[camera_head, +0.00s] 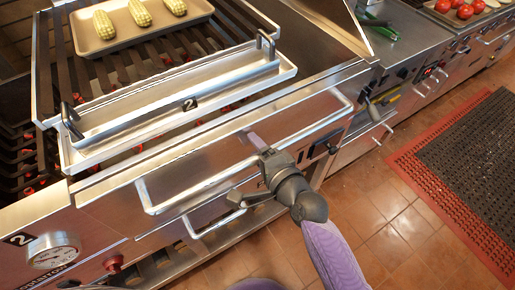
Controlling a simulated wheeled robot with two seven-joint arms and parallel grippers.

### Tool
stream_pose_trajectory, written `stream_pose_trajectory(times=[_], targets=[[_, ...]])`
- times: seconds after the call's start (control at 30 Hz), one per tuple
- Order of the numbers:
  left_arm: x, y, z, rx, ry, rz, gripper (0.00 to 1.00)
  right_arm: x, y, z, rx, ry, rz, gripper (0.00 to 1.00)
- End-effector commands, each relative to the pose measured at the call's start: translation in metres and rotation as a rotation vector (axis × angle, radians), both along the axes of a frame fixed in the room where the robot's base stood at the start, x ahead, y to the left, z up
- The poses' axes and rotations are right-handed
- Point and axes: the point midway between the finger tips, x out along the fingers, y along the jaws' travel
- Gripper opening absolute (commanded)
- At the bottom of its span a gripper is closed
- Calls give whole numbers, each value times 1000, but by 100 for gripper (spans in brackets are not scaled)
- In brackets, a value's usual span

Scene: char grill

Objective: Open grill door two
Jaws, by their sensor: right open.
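The grill (120,185) has a steel front with a long bar handle (185,202) running across it. My right gripper (249,168) is open at the middle of this handle. One finger shows above the bar and the other below it. I cannot tell whether they touch it. A long metal panel (130,123) marked "2" lies over the grate, with a raised bar along it. My left gripper is out of view.
A tray (88,42) with corn cobs sits on the grate (55,70). A lower handle (205,231) is under the front. Counters with vegetables stand at the upper right. A red and black mat (430,175) lies on the tiled floor.

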Motion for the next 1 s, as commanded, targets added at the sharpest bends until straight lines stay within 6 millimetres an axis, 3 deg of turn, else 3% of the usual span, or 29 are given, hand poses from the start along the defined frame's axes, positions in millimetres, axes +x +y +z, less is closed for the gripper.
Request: stream_pose_trajectory(times=[0.1, 0.4, 0.43, 1.0], targets=[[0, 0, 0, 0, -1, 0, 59, 0, 0, 0, 0, 0, 0, 67], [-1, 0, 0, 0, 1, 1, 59, 0, 0, 0, -1, 0, 0, 3], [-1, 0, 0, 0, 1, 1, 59, 0, 0, 0, -1, 0, 0, 0], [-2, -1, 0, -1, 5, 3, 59, 0, -1, 0, -1, 0, 0, 0]])
